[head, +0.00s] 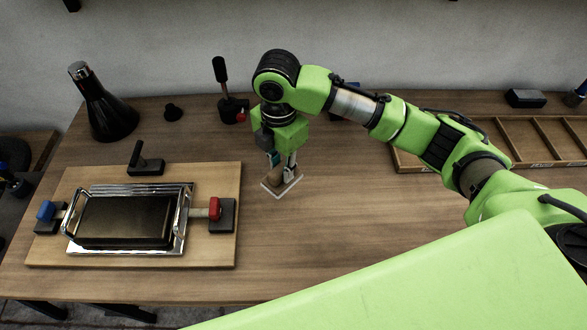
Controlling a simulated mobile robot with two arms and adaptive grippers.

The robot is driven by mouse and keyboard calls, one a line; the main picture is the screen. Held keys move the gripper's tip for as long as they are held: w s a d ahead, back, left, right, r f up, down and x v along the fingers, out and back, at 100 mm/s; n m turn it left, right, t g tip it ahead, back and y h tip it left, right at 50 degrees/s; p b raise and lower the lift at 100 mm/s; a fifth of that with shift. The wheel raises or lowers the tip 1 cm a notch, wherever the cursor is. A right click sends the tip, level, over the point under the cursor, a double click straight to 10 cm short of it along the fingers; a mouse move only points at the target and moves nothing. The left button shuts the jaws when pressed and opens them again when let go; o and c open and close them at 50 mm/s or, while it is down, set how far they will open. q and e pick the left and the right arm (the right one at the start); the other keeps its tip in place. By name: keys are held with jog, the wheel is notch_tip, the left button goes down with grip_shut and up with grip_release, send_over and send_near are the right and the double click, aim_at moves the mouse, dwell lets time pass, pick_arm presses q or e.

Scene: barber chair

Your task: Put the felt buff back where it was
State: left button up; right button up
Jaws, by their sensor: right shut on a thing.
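The felt buff (284,188) has a flat whitish rectangular pad and a brown grip on top. It is near the middle of the table, right of the wooden board. My right gripper (284,166) points down over it and is shut on its brown grip. The pad is level and at or just above the table top; I cannot tell whether it touches. The gripper hides part of the grip. My left gripper is not in view.
A wooden board (212,250) at left carries a chrome frame around a dark pad, with red and blue clamps. A compartment tray (530,138) is at right. The middle front table is clear.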

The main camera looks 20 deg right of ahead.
jog(key=w+d+f, duration=0.2)
jog(key=f, duration=0.1)
jog(key=w+d+f+p, duration=0.1)
jog(key=shift+f, duration=0.2)
jog(key=shift+w+d+f, duration=0.15)
jog(key=shift+w+f, duration=0.15)
jog(key=shift+f, duration=0.2)
jog(key=shift+w+d+f, duration=0.15)
jog(key=shift+f, duration=0.1)
notch_tip(320, 180, down, 3)
jog(key=shift+d+f+p, duration=0.1)
jog(key=shift+p, duration=0.25)
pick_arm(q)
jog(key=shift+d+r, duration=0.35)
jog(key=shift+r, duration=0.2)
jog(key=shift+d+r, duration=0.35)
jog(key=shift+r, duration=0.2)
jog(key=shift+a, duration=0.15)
pick_arm(e)
jog(key=shift+f, duration=0.15)
jog(key=o, duration=1)
pick_arm(q)
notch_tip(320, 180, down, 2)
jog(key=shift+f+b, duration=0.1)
jog(key=shift+b, duration=1)
pick_arm(e)
notch_tip(320, 180, up, 12)
jog(key=shift+r, duration=0.15)
